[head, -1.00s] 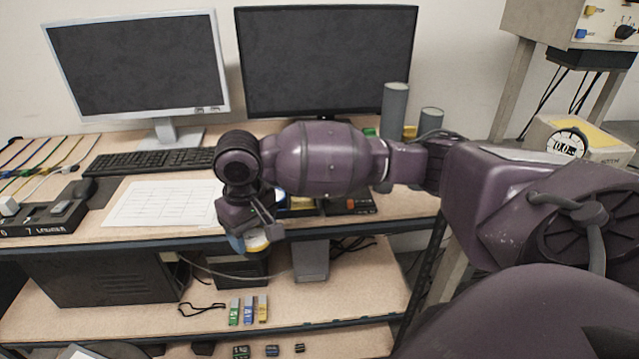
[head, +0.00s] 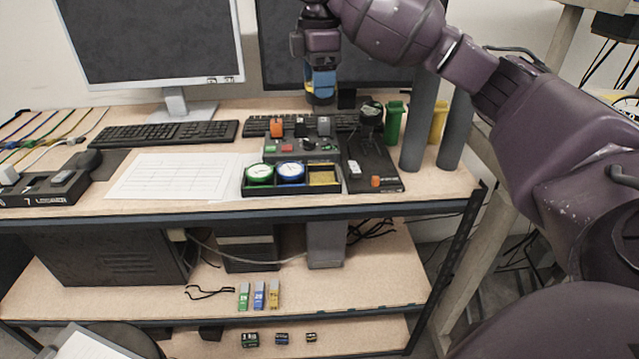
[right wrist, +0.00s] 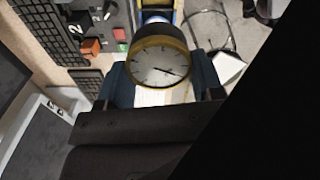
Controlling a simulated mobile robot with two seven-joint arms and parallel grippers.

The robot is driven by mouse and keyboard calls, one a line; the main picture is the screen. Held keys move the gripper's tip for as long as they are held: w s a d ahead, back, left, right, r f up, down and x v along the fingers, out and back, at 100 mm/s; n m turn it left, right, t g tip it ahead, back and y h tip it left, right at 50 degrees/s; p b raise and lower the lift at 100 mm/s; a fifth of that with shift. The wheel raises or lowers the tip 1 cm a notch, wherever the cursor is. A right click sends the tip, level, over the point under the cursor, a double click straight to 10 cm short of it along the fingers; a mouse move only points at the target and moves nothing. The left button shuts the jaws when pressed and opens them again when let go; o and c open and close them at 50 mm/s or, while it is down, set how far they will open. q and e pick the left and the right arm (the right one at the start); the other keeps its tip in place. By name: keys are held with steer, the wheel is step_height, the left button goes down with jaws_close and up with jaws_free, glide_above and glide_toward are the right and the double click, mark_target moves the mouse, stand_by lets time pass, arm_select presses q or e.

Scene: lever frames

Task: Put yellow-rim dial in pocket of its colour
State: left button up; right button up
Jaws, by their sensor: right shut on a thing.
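The yellow-rim dial (right wrist: 160,62) has a white face, dark hands and a dark body. My right gripper (right wrist: 162,82) is shut on it, with a blue finger on each side. In the head view my right gripper (head: 320,92) is high above the back of the desk, beyond the tray, and the dial is hard to make out there. The black tray (head: 292,190) has three pockets in a row. A green-rim dial (head: 259,173) is in the left one and a blue-rim dial (head: 290,171) in the middle one. The right, yellow pocket (head: 323,178) is empty. My left gripper is out of view.
A control box (head: 300,150) with levers stands right behind the tray. A black panel (head: 374,172) is to its right, with grey cylinders (head: 420,125) beyond. A keyboard (head: 150,134) and monitors (head: 150,45) line the back. A paper sheet (head: 170,176) lies left of the tray.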

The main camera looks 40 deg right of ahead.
steer(key=shift+w+d+r, duration=0.1)
steer(key=shift+d+r, duration=0.05)
steer(key=shift+d+f+n, duration=0.1)
steer(key=shift+f+n, duration=0.15)
steer(key=shift+n, duration=0.05)
step_height(320, 180, down, 19)
steer(key=b, duration=0.4)
steer(key=shift+f, duration=0.25)
steer(key=shift+r, duration=0.15)
